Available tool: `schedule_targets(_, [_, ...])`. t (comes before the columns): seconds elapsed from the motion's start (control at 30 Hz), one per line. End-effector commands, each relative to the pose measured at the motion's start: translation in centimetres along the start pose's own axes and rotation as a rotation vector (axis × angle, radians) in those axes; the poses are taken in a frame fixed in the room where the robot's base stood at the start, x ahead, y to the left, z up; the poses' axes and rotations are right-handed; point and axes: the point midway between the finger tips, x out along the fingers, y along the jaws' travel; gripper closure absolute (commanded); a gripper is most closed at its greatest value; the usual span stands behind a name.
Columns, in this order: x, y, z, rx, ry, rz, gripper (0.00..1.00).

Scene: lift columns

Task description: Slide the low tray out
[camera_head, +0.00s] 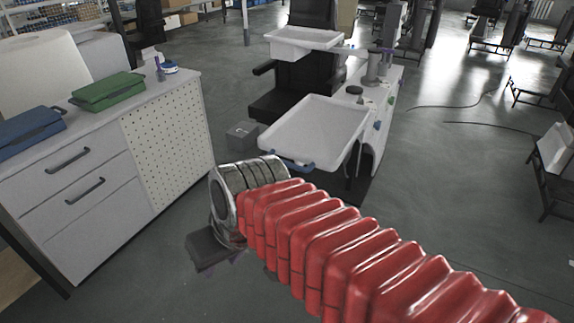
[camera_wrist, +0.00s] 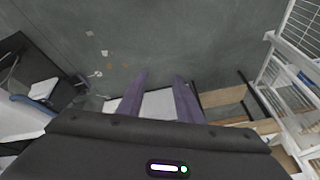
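The low tray (camera_head: 318,128) is a wide white tray in the head view, in front of a black chair and left of a white column unit. A blue handle (camera_head: 287,162) sits on its near edge. A smaller white tray (camera_head: 303,38) stands higher behind it. My gripper (camera_head: 222,262) is at the lower left of the low tray in the head view, apart from it and partly hidden by my arm. In the wrist view my gripper (camera_wrist: 160,76) has its two purple fingers spread, with nothing held between them. I cannot identify the low tray in the wrist view.
A white cabinet (camera_head: 165,150) with drawers stands at the left, carrying a green case (camera_head: 108,91) and a blue case (camera_head: 28,130). A small grey box (camera_head: 242,134) lies on the floor. Open floor (camera_head: 455,195) spreads to the right. A white rack (camera_wrist: 290,60) shows in the wrist view.

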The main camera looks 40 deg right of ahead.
Motion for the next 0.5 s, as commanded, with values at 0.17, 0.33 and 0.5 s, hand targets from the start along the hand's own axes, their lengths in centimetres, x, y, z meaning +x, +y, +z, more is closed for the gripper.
schedule_targets(0.17, [2.5,-0.1,0.2,0.14,-0.113,-0.12,0.67])
schedule_targets(0.33, [4.2,-0.2,-0.6,0.283,-0.174,-0.259,0.67])
schedule_targets(0.5, [5.7,0.3,-2.3,0.434,-0.192,-0.408,0.67])
